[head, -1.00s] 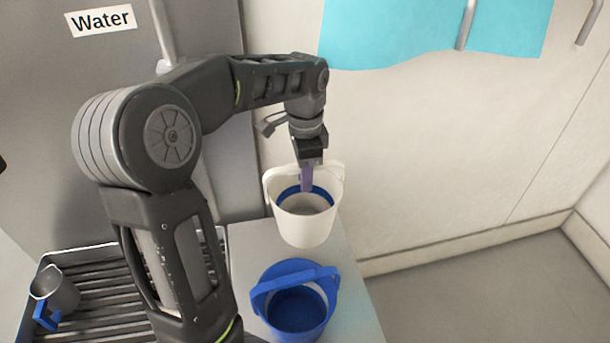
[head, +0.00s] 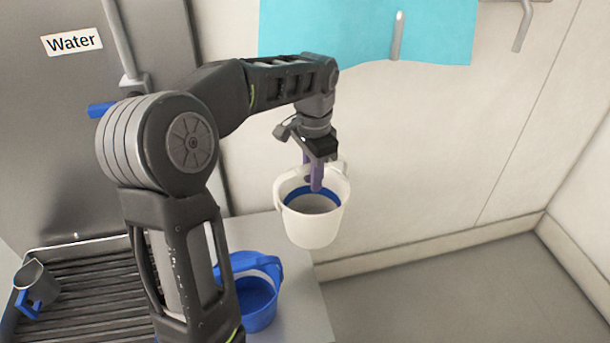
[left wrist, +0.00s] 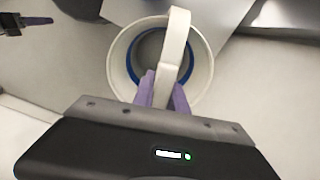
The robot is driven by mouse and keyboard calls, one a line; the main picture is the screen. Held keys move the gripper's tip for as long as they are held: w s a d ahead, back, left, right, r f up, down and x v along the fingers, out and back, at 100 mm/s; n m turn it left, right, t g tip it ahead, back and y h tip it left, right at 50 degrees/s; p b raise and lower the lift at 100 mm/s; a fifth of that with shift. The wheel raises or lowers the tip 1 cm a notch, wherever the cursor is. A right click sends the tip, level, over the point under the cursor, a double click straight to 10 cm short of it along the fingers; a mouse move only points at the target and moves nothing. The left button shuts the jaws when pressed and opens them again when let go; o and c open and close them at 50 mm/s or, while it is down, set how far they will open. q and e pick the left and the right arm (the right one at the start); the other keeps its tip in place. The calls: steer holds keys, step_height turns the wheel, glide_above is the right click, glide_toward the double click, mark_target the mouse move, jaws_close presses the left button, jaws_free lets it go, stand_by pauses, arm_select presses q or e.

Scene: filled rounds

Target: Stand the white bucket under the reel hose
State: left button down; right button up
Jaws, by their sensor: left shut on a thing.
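The white bucket (head: 314,228) has a blue band inside its rim and hangs upright in the air at the right edge of the counter. My left gripper (head: 315,180) is shut on its handle from above. In the left wrist view the purple fingers (left wrist: 163,92) close around the white handle (left wrist: 174,50) of the bucket (left wrist: 117,65). The bucket's inside looks empty. I cannot make out a reel hose for certain in either view. My right gripper is not clearly in the head view; a dark gripper-like part (left wrist: 22,22) shows at the left wrist view's top left.
A blue bucket (head: 256,305) stands on the grey counter (head: 300,300), partly behind my arm. A metal jug (head: 35,280) with a blue handle stands on the slatted drain (head: 90,285). A "Water" panel (head: 72,41) is behind. Open floor (head: 440,290) lies right.

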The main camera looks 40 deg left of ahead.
mark_target(329, 192)
arm_select(q)
steer(key=w+d+f+n+b, duration=0.1)
steer(key=w+d+f+n, duration=0.1)
steer(key=d+f, duration=0.35)
steer(key=w+d+f+n+b, duration=0.1)
steer(key=w+d+f+n, duration=0.15)
steer(key=f, duration=0.65)
steer(key=s+d+f+b, duration=0.1)
steer(key=s+d+f, duration=0.1)
steer(key=d+f, duration=0.7)
step_height(329, 192, down, 4)
steer(key=shift+s+r+b, duration=0.2)
steer(key=shift+s+b, duration=0.15)
arm_select(e)
step_height(329, 192, down, 4)
steer(key=shift+r, duration=0.15)
arm_select(q)
steer(key=shift+d, duration=0.1)
arm_select(e)
steer(key=shift+c, duration=0.8)
